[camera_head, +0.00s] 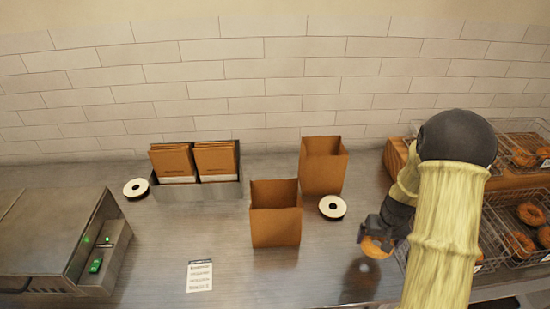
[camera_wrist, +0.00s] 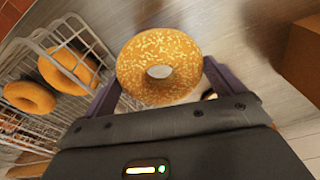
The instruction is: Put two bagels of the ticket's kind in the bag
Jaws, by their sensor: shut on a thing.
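My gripper (camera_head: 372,236) is shut on a seeded bagel (camera_wrist: 158,67), held above the steel counter to the right of the paper bags. The same bagel shows in the head view (camera_head: 377,249). An open brown paper bag (camera_head: 275,225) stands upright at the middle of the counter, and a second open bag (camera_head: 322,168) stands behind it to the right. The inside bottoms of both bags are hidden. The white ticket (camera_head: 199,276) lies flat at the front; its print is too small to read. More bagels (camera_head: 530,213) lie in wire baskets at the right.
Wire baskets (camera_head: 492,205) and a wooden stand (camera_head: 394,160) fill the right side, partly hidden by my arm. A bin of folded bags (camera_head: 197,189) stands at the back. White rolls (camera_head: 332,207) lie nearby. A metal machine (camera_head: 60,235) stands at left.

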